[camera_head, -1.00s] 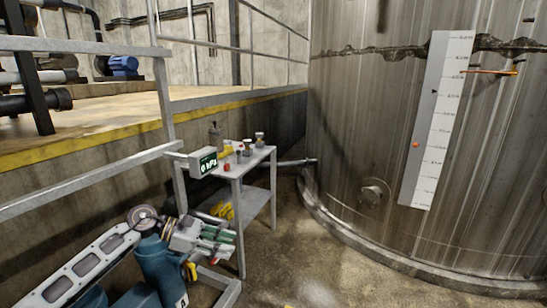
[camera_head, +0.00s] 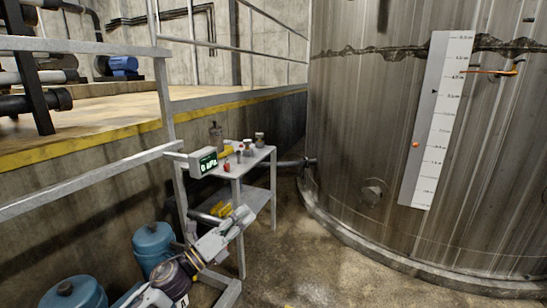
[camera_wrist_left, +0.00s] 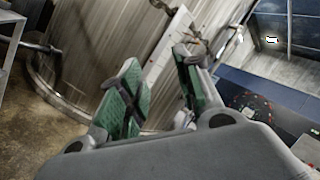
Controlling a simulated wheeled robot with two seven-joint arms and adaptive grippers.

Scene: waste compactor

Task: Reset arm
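My left arm comes in at the bottom left of the head view. Its left gripper (camera_head: 243,215) points up and to the right, in front of the small metal table's lower shelf. The left wrist view shows the gripper's two fingers with green pads standing apart, with nothing between them (camera_wrist_left: 158,90). The left gripper is open and empty. My right arm and right gripper do not show in either view.
The metal table (camera_head: 245,165) carries small containers on top and yellow items (camera_head: 221,209) below. A display box (camera_head: 203,162) is on the railing. A large tank (camera_head: 360,130) with a white scale (camera_head: 437,125) stands right. Floor between table and tank is clear.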

